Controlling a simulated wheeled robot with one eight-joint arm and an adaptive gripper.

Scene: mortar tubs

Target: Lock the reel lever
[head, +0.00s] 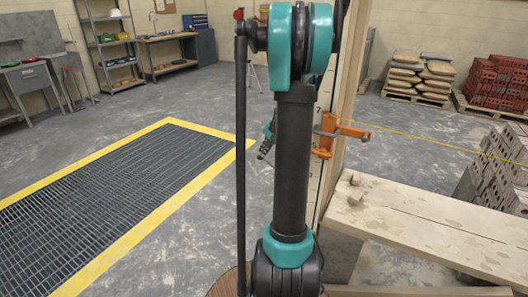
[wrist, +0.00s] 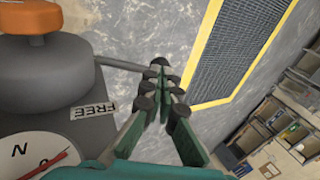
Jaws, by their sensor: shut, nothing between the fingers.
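In the wrist view a grey reel housing (wrist: 45,75) with an orange knob (wrist: 28,15) fills the left side. A thin grey lever (wrist: 120,65) sticks out from it to the right, its dark end beside my fingertips. Whether they touch, I cannot tell. A white label reading FREE (wrist: 93,110) lies below the lever. My gripper (wrist: 160,80) is shut and empty, fingers together. In the head view my gripper (head: 267,140) is small, left of an orange bracket (head: 330,135) on the wooden post; my arm hides part of this area.
A white dial (wrist: 35,158) with a red needle is close at lower left in the wrist view. A plank bench (head: 430,220) stands right of the post (head: 345,100). A yellow line (head: 420,138) runs right from the bracket. A yellow-edged floor grate (head: 110,205) lies left.

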